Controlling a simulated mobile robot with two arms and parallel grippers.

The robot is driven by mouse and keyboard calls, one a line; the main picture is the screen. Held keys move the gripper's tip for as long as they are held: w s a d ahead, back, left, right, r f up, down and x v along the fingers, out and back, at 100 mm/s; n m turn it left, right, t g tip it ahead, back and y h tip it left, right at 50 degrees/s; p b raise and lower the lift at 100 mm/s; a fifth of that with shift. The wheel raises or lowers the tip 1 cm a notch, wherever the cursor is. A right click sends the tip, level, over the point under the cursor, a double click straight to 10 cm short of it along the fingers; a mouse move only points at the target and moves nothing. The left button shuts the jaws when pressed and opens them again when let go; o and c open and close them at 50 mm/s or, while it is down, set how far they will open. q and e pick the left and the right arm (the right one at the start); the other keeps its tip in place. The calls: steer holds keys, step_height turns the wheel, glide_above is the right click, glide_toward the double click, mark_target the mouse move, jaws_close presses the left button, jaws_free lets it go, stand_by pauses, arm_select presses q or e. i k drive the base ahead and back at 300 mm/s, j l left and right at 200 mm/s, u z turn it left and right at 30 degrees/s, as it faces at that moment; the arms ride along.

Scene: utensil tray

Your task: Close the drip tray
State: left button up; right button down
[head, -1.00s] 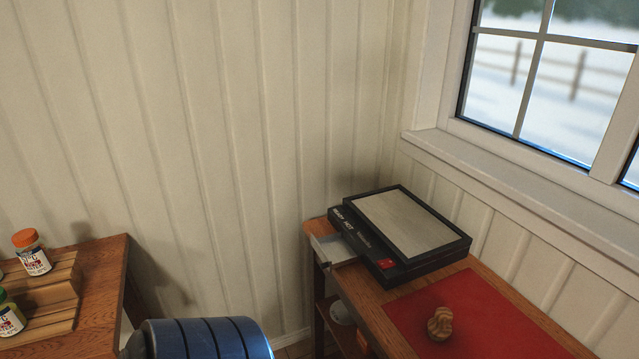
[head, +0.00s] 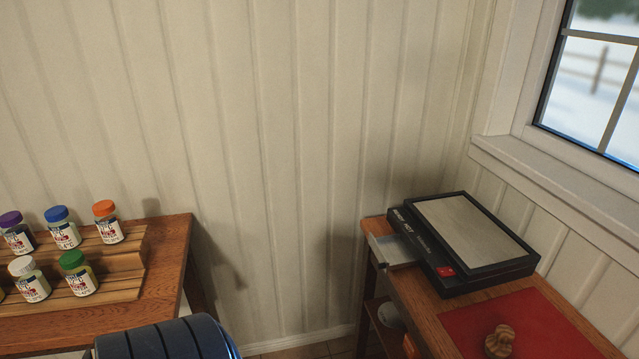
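A black hot plate with a grey top (head: 468,236) sits at the back of the right wooden table, near the wall corner. Its drip tray (head: 393,249), a light grey drawer, sticks out of the left side of the plate, over the table's left edge. It is pulled out. Neither of my grippers shows in the head view.
A red mat (head: 520,330) with a striped wooden knob-like object (head: 499,341) lies on the right table. The left table (head: 165,240) holds a wooden stepped rack (head: 122,262) with several capped jars. A gap of floor separates the tables. A blue ribbed cylindrical object (head: 165,340) shows at the bottom.

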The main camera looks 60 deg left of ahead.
mark_target(390, 253)
steer(key=k+u, duration=0.1)
steer(key=u, duration=1.2)
